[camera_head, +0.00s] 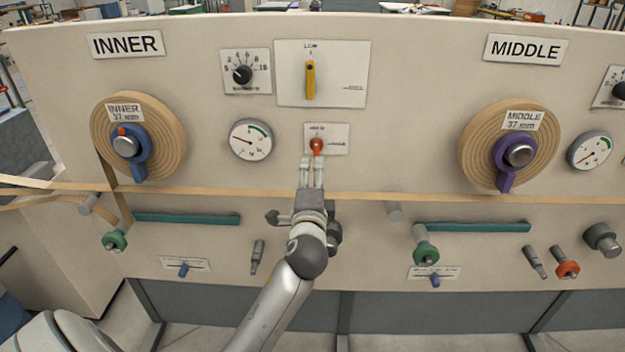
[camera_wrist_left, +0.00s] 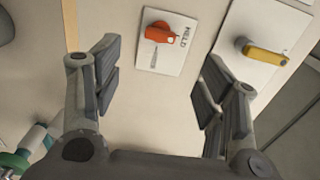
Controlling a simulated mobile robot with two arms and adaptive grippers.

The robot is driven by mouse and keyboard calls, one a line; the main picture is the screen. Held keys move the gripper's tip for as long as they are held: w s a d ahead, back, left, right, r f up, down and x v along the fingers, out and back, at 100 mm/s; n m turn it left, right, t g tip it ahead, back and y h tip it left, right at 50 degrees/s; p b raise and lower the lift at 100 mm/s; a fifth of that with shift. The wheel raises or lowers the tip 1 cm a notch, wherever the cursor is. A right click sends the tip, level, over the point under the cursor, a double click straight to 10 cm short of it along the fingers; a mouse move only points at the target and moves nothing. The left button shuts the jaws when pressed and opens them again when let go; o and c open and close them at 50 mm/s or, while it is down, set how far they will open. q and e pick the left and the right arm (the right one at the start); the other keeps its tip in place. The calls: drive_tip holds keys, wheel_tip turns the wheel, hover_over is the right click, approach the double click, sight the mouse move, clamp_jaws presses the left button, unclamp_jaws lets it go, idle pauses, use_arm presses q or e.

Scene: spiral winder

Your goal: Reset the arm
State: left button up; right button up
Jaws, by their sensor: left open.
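My left arm reaches up from the bottom of the head view. Its gripper (camera_head: 312,172) is just below a small plate with a red-orange knob (camera_head: 317,146). In the left wrist view the two fingers of the left gripper (camera_wrist_left: 160,85) are spread wide with nothing between them. The red-orange knob (camera_wrist_left: 159,32) shows ahead of and between the fingers, apart from them. A yellow lever (camera_head: 310,80) sits on a larger plate above and also shows at right in the left wrist view (camera_wrist_left: 264,54). My right gripper is not seen.
The upright panel (camera_head: 400,120) carries an INNER roll (camera_head: 170,145) at left and a MIDDLE roll (camera_head: 472,150) at right. A tan strip (camera_head: 380,195) runs across it. A gauge (camera_head: 250,139), a black dial (camera_head: 242,75) and teal bars (camera_head: 190,218) surround the gripper.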

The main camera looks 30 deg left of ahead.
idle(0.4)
use_arm(q)
drive_tip(key=s+d+f+g+h, duration=0.1)
drive_tip(key=d+f+g+h, duration=0.15)
drive_tip(key=f, duration=1.35)
drive_tip(key=s+d+f+g+h, duration=0.2)
drive_tip(key=d+f+h, duration=0.15)
drive_tip(key=f, duration=1.25)
drive_tip(key=s+d+f+n+g+h, duration=0.1)
drive_tip(key=s+d+f+n+g, duration=0.1)
drive_tip(key=s+f, duration=0.65)
drive_tip(key=s+d+f+n+g+h, duration=0.15)
drive_tip(key=s+f, duration=0.45)
drive_tip(key=f, duration=0.6)
drive_tip(key=s+d+f+n+g, duration=0.1)
drive_tip(key=s+f, duration=0.3)
drive_tip(key=s, duration=0.7)
drive_tip(key=s+d+f+n+g, duration=0.1)
drive_tip(key=s+f, duration=0.4)
drive_tip(key=s, duration=0.6)
drive_tip(key=s+d+f+n+g+h, duration=0.1)
drive_tip(key=s+f+n+g, duration=0.2)
drive_tip(key=s, duration=0.7)
wheel_tip(320, 180, down, 2)
drive_tip(key=shift+s+d+f+n+g, duration=0.15)
drive_tip(key=shift+s+d+n+g, duration=0.1)
drive_tip(key=shift+s+n+g, duration=0.25)
drive_tip(key=shift+w, duration=0.15)
